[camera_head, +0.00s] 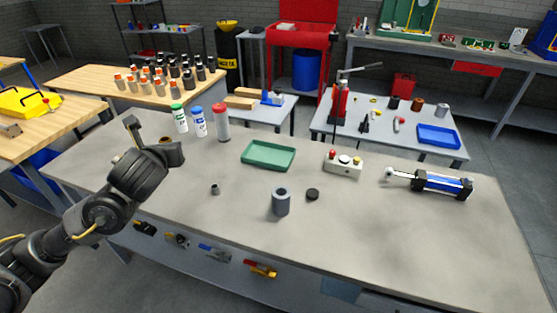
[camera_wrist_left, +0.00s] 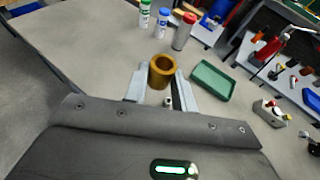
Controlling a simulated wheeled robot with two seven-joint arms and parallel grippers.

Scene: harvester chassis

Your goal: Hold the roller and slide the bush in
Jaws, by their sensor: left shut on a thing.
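My left gripper (camera_head: 152,140) is at the left of the workbench, above its surface. In the left wrist view its jaws (camera_wrist_left: 161,84) are shut on a bronze, hollow bush (camera_wrist_left: 162,66), whose open end shows. In the head view the bush (camera_head: 165,140) is a small brown patch, mostly hidden by the gripper. The roller (camera_head: 281,204), a grey upright cylinder with a hole in its top, stands near the middle of the bench, to the right of the gripper and well apart from the bush. My right gripper is in neither view.
On the bench are a small grey ring (camera_head: 214,189), a black disc (camera_head: 312,194), a green tray (camera_head: 267,156), a button box (camera_head: 342,166) and a blue-black cylinder unit (camera_head: 441,185). Several bottles (camera_head: 199,122) stand behind the gripper. The front right of the bench is clear.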

